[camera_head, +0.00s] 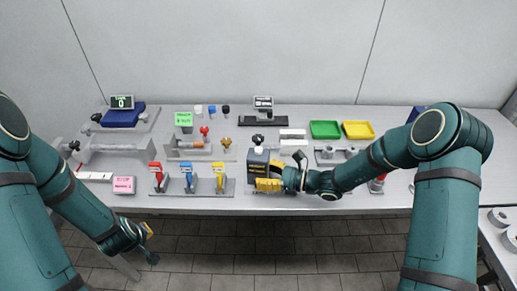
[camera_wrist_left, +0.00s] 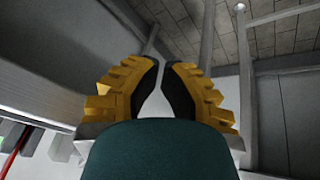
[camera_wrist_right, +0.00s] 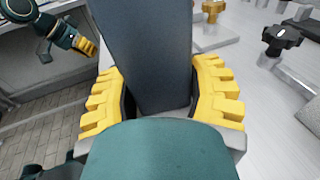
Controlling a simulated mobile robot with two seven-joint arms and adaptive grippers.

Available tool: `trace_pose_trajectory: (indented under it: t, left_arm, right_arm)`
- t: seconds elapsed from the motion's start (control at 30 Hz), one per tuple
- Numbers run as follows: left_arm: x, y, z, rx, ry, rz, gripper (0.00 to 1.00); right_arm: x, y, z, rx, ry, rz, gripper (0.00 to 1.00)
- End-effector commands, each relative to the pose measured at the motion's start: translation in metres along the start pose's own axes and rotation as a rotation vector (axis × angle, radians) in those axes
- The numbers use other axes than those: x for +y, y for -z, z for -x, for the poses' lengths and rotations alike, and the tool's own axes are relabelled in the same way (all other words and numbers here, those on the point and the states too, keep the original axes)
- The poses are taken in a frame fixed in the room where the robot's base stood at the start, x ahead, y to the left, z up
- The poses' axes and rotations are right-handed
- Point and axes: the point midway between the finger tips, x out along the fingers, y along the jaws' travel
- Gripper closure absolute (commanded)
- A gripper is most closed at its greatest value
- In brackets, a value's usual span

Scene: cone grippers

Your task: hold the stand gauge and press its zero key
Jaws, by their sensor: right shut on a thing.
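The stand gauge appears to be the dark upright box (camera_head: 257,166) with yellow lettering at the front edge of the table, a pale top and a black knob above it. My right gripper (camera_head: 268,179) is shut on its dark body. In the right wrist view the tall dark body (camera_wrist_right: 148,60) stands between the yellow fingers. No zero key can be made out. My left gripper (camera_head: 146,243) is empty, in front of and below the table's front edge. In the left wrist view its fingertips (camera_wrist_left: 161,64) nearly meet with nothing between them.
Red, blue and yellow handled clamps (camera_head: 188,184) stand left of the held box. A pink box (camera_head: 124,185) sits at the front left. A small display on a black base (camera_head: 262,121) stands behind. Green (camera_head: 325,129) and yellow (camera_head: 358,130) trays lie at the right.

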Motion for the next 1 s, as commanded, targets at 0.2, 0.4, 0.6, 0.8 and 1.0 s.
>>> trace_pose_trajectory:
  t: [0.2,0.4,0.6,0.8,1.0]
  left_arm:
    - [-0.057,0.08,0.023,0.19,0.084,0.199,1.0]
    - [-0.015,0.151,0.049,0.252,-0.027,0.257,1.0]
    - [0.068,0.178,0.073,0.204,-0.176,0.189,1.0]
    - [0.154,0.175,0.1,0.122,-0.303,0.067,1.0]
    - [0.235,0.151,0.132,0.031,-0.407,-0.088,1.0]
  right_arm:
    - [0.0,0.0,0.0,0.001,0.0,-0.001,0.65]
    - [0.0,0.0,0.0,0.0,0.0,-0.001,0.65]
    - [0.0,0.0,0.0,0.0,0.0,0.0,0.65]
    - [0.0,0.0,0.0,0.0,0.0,0.0,0.65]
    - [0.0,0.0,0.0,0.0,0.0,0.0,0.65]
